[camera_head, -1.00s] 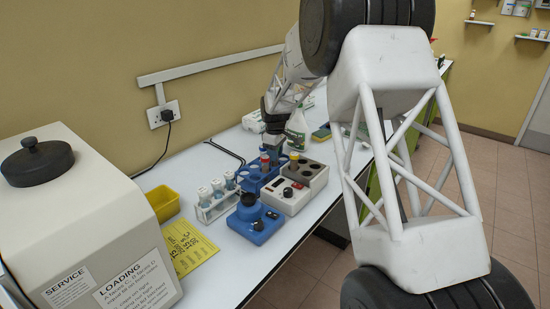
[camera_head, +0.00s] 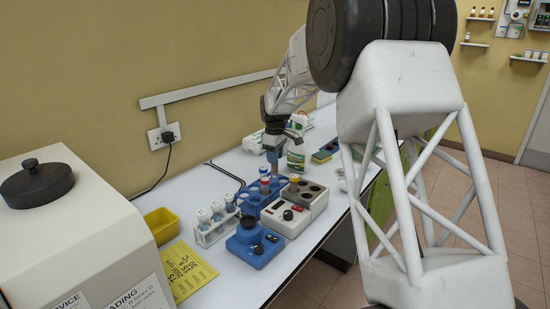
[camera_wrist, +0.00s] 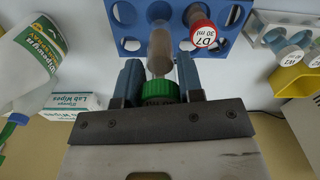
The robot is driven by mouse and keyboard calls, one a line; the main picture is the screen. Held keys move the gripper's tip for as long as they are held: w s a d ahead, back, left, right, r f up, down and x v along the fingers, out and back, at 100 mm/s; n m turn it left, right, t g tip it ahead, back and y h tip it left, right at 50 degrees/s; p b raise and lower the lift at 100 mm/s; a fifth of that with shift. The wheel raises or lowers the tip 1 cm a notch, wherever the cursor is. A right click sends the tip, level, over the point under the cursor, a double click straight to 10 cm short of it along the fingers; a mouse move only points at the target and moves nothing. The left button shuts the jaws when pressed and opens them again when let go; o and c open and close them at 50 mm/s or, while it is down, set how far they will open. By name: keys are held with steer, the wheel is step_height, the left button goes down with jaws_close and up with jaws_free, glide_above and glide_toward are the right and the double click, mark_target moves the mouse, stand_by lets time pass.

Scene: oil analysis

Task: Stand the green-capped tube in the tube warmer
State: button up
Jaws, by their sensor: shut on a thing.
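My gripper (camera_wrist: 157,82) is shut on the green cap (camera_wrist: 160,92) of a clear tube (camera_wrist: 160,50) with brownish contents. In the wrist view the tube points away from the jaws, toward the blue rack (camera_wrist: 127,14); I cannot tell whether its lower end is inside a hole. In the head view my gripper (camera_head: 272,158) is over the back of the blue rack (camera_head: 250,207), and the green cap is not clear there. The tube warmer (camera_head: 294,222), a pale box with a dark-holed grey block, stands right of the rack. One hole holds a yellow-capped tube (camera_head: 294,182); other holes look empty.
A red-capped tube (camera_wrist: 203,32) stands in the blue rack close to my jaw. A blue device (camera_head: 254,247), a white rack of tubes (camera_head: 212,235) and a yellow bin (camera_head: 163,222) are nearer. A spray bottle (camera_head: 296,155) stands behind my gripper.

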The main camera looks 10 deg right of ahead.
stand_by(0.6)
steer(key=s+d+r, duration=0.3)
steer(key=d+r, duration=0.1)
steer(key=d, duration=0.6)
steer(key=shift+r, duration=0.15)
steer(key=shift+f, duration=5.6)
steer(key=o, duration=1)
